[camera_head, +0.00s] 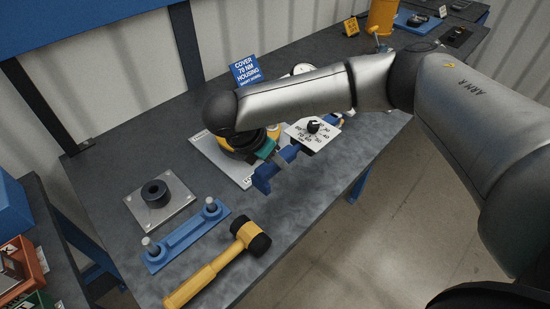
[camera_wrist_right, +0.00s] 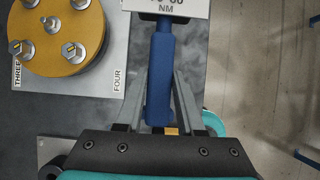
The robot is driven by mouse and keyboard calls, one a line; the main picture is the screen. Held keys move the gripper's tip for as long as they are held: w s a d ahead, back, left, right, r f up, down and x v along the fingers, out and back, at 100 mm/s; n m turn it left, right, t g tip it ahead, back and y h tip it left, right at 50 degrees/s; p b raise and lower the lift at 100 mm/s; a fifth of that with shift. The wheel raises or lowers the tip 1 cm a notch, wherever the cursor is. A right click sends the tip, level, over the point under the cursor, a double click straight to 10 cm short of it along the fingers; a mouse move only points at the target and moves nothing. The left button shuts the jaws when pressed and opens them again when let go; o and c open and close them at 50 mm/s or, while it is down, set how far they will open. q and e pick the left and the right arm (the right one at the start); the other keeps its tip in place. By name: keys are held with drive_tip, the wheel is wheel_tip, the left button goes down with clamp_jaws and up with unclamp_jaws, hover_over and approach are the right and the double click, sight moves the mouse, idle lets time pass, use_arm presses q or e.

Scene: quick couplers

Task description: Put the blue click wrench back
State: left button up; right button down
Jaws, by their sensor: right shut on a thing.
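The blue click wrench (camera_wrist_right: 160,70) shows in the right wrist view as a blue handle running up the picture between my fingers. My right gripper (camera_wrist_right: 158,103) is shut on it. In the head view my right gripper (camera_head: 272,153) is partly hidden by my arm, and blue parts (camera_head: 263,180) show beside it. A white dial plate (camera_head: 315,131) with a black knob lies just beyond. A blue holder (camera_head: 185,237) with two upright grey-topped posts lies empty on the bench, left of the gripper. My left gripper is not in view.
A yellow round cover (camera_wrist_right: 62,35) with several bolts sits on a pale plate (camera_head: 213,154), left of the wrench. A square plate with a black ring (camera_head: 156,193) and a yellow-black mallet (camera_head: 222,262) lie on the bench. A blue sign (camera_head: 244,70) stands behind.

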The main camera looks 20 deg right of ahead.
drive_tip(key=shift+w+d+r, duration=0.1)
drive_tip(key=shift+w, duration=0.05)
drive_tip(key=shift+r+p, duration=0.1)
drive_tip(key=shift+p, duration=0.65)
use_arm(q)
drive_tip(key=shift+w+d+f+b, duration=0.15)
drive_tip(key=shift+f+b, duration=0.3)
drive_tip(key=shift+b, duration=0.4)
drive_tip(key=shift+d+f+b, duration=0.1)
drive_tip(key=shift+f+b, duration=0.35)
drive_tip(key=shift+b, duration=0.35)
use_arm(e)
drive_tip(key=shift+f, duration=4.4)
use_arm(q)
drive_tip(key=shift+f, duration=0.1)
use_arm(e)
drive_tip(key=shift+f, duration=0.2)
drive_tip(key=shift+c, duration=2.2)
unclamp_jaws()
drive_tip(key=shift+s+f, duration=0.15)
drive_tip(key=shift+s, duration=0.05)
use_arm(q)
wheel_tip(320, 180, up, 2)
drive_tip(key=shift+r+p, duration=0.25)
drive_tip(key=shift+p, duration=0.9)
use_arm(e)
drive_tip(key=v, duration=1.5)
drive_tip(key=shift+w+r, duration=0.1)
drive_tip(key=shift+r, duration=0.15)
